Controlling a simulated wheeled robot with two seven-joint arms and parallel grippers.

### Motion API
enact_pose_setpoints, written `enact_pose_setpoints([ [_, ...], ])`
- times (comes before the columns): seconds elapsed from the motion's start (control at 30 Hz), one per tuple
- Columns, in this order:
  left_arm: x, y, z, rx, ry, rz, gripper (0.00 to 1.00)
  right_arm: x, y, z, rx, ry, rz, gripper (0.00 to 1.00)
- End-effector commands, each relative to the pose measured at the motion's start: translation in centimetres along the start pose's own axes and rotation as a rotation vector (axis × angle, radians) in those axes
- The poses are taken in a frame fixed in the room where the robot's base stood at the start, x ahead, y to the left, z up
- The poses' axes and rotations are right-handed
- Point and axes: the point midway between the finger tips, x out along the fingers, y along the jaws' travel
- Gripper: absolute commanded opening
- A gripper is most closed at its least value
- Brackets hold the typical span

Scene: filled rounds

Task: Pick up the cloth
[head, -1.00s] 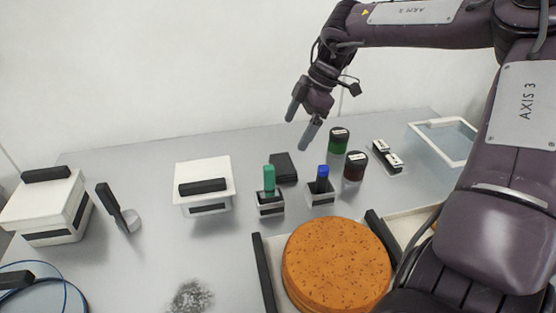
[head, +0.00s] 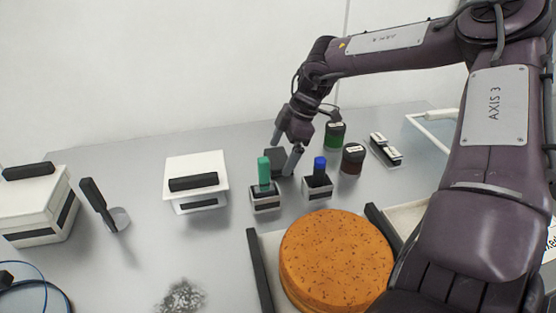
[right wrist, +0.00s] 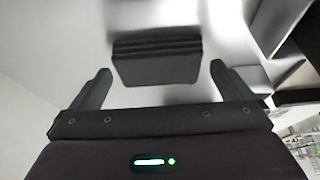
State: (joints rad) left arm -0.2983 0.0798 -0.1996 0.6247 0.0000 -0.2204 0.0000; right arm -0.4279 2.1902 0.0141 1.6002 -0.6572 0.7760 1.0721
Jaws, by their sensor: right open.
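The cloth (head: 275,157) is a dark, folded piece lying on the grey table behind the green-handled stamp. It is partly hidden behind my right gripper in the head view. In the right wrist view the cloth (right wrist: 157,60) shows stacked folds and lies ahead, between the lines of the two fingers. My right gripper (head: 283,158) is open, pointing down close to the cloth. In the right wrist view the open fingers (right wrist: 158,82) stand on either side with nothing held. My left gripper is not in view.
Near the cloth stand a green-handled stamp (head: 264,173), a blue-handled one (head: 319,168), a green jar (head: 335,136) and a dark red jar (head: 353,160). An orange round (head: 336,260) lies in front. White boxes (head: 196,165) stand to the left.

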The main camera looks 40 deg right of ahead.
Motion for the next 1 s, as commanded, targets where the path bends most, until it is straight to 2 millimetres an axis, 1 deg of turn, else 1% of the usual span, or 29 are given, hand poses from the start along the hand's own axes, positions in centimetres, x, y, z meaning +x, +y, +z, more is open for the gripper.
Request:
enact_pose_setpoints([
  [0.03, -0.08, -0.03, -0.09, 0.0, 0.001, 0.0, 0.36, 0.67, -0.04, -0.03, 0.0, 0.0, -0.002, 1.0],
  [0.1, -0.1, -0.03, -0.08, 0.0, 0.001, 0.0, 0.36, 1.26, -0.02, -0.05, -0.001, 0.001, -0.001, 1.0],
  [0.2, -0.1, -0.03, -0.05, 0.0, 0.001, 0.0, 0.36, 1.58, 0.02, -0.07, -0.001, 0.002, 0.001, 1.0],
  [0.37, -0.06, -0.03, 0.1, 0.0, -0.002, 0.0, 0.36, 1.57, 0.03, -0.08, -0.001, 0.002, 0.002, 1.0],
  [0.63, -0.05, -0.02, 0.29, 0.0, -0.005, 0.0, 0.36, 1.55, 0.02, -0.07, -0.001, 0.002, 0.001, 0.66],
  [0.67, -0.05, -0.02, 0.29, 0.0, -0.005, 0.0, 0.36, 1.54, 0.03, -0.08, -0.001, 0.002, 0.002, 0.64],
  [0.87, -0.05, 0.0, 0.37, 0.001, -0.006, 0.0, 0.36, 1.51, 0.03, -0.09, -0.001, 0.002, 0.002, 0.64],
  [1.0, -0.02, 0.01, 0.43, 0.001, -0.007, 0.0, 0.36, 1.04, 0.07, -0.3, -0.002, 0.002, 0.003, 0.64],
])
